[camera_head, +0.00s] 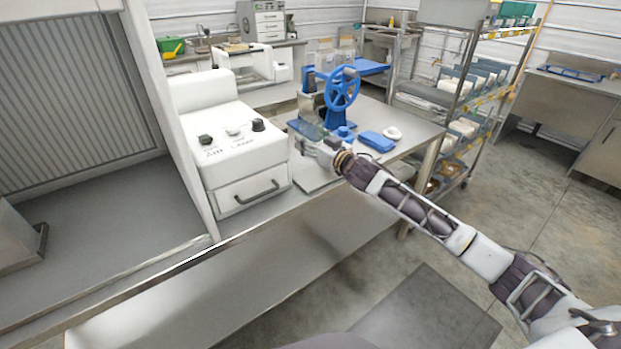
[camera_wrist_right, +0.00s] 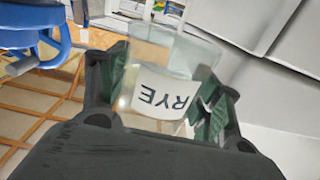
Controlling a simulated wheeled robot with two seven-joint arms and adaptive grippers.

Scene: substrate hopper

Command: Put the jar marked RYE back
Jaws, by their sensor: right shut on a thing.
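The jar marked RYE (camera_wrist_right: 160,98) is clear, with a white label and tan stuff showing inside. In the right wrist view it stands between the two dark green-padded fingers of my right gripper (camera_wrist_right: 165,100), which is shut on it. The lettering appears upside down in that view. In the head view my right gripper (camera_head: 312,148) is over the bench's front part, between the white machine and the blue hand-wheel device. The jar is too small to make out clearly there. My left gripper is in neither view.
A blue hand-wheel device (camera_head: 342,92) stands close behind my right gripper. A blue flat item (camera_head: 376,141) and a small white ring-shaped item (camera_head: 392,132) lie to its right. A white machine with knobs (camera_head: 230,140) stands to the left. A wire shelf rack (camera_head: 468,95) is beyond.

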